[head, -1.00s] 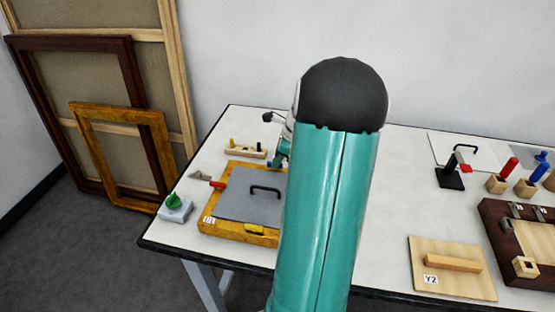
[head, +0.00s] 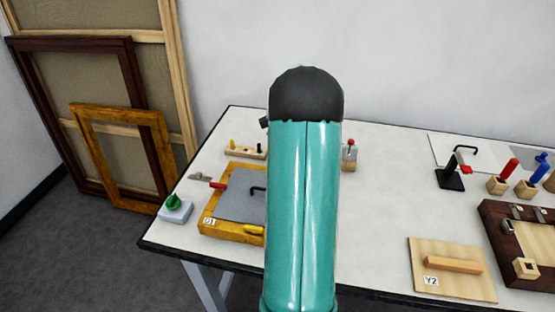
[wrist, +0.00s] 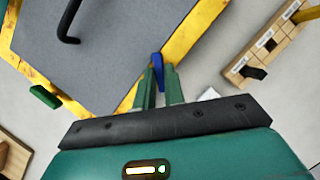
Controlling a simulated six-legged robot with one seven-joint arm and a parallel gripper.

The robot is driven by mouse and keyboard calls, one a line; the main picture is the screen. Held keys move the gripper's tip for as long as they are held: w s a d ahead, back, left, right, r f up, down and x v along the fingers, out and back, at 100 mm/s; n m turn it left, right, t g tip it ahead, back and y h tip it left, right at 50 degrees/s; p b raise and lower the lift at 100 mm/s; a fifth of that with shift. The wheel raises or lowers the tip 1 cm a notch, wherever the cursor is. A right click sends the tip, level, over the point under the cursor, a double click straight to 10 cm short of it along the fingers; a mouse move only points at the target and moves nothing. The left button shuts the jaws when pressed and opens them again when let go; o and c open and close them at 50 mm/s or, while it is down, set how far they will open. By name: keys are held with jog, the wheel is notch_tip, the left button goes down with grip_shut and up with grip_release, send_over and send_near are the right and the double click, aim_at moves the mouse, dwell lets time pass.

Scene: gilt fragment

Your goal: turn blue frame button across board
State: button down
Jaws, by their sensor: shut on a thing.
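The gilt frame (head: 225,231) lies on the table with a grey board (head: 238,206) inside it. The wrist view shows its yellow rim (wrist: 196,27), the board (wrist: 110,50) and a black handle (wrist: 68,22). The blue button (wrist: 157,60) sits at the rim, its narrow body pointing away from my gripper. My gripper (wrist: 158,73) is shut on the blue button with its green fingertips. Whether the button reaches over the board is unclear. In the head view my arm hides the gripper and the blue button. A green button (wrist: 43,97) and a yellow button (head: 253,230) are on other sides.
A wooden block (head: 245,152) with pegs stands behind the frame; part of it shows in the wrist view (wrist: 262,58). A green item on a pale block (head: 174,208) is left of the frame. A wooden panel (head: 455,280) lies right.

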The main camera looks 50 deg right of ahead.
jog(key=n, duration=0.2)
jog(key=n+g, duration=0.1)
jog(key=shift+w+n, duration=0.2)
jog(key=shift+n, duration=0.2)
jog(key=shift+w+r+n+g, duration=0.1)
jog(key=shift+n+g, duration=0.9)
jog(key=shift+n, duration=1)
jog(key=c, duration=1.5)
grip_release()
jog(key=v, duration=1.3)
jog(key=shift+w+r, duration=0.1)
jog(key=shift+r, duration=0.3)
